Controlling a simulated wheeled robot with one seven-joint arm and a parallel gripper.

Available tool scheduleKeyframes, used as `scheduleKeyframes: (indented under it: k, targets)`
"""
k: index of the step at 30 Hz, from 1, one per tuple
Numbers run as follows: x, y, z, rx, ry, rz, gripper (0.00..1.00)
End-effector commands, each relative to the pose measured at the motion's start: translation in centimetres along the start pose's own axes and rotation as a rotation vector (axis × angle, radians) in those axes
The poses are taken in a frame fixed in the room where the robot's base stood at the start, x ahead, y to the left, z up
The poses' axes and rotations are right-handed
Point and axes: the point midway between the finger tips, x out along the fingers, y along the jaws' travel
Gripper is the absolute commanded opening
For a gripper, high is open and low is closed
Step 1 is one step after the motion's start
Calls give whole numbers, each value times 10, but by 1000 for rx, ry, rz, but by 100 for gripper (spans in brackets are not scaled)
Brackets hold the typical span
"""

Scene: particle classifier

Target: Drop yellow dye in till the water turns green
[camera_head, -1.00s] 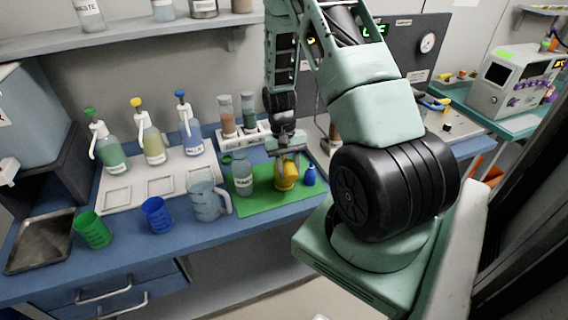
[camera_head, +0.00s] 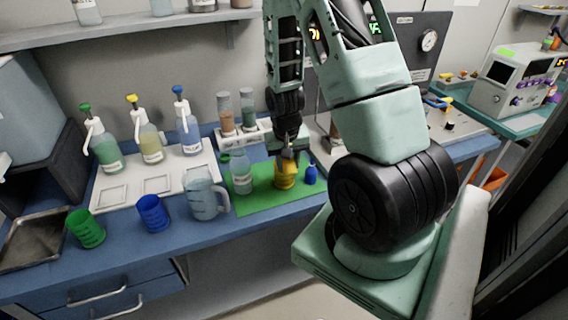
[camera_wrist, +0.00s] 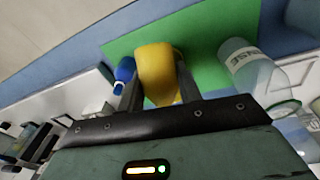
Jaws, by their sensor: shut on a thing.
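My gripper (camera_wrist: 160,92) is shut on a yellow dye bottle (camera_wrist: 156,70), with a finger on either side of it. The yellow bottle also shows in the head view (camera_head: 285,175), at the green mat (camera_head: 262,201); I cannot tell whether it touches the mat. A small blue dye bottle (camera_head: 310,175) stands just right of it and shows in the wrist view (camera_wrist: 124,72). A clear rinse bottle (camera_head: 241,174) stands on the mat to the left. A clear jug (camera_head: 203,196) with pale bluish liquid stands left of the mat.
A blue cup (camera_head: 153,213) and a green cup (camera_head: 86,229) stand along the bench front. Green, yellow and blue pump bottles stand on a white tray (camera_head: 128,201). A rack (camera_head: 232,141) with tubes stands behind the mat. A dark metal tray (camera_head: 35,240) lies far left.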

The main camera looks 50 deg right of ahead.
Motion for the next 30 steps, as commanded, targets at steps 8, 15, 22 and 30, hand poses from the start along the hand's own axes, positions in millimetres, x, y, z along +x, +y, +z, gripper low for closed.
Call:
scheduleKeyframes:
  k: [8,15,22,30]
  targets:
    - [0,-2,-2,11,134,0,0]
    - [-3,-3,-4,27,273,-1,0]
    - [-12,-3,-6,36,305,-2,0]
    - [-16,-4,-4,50,347,-11,0]
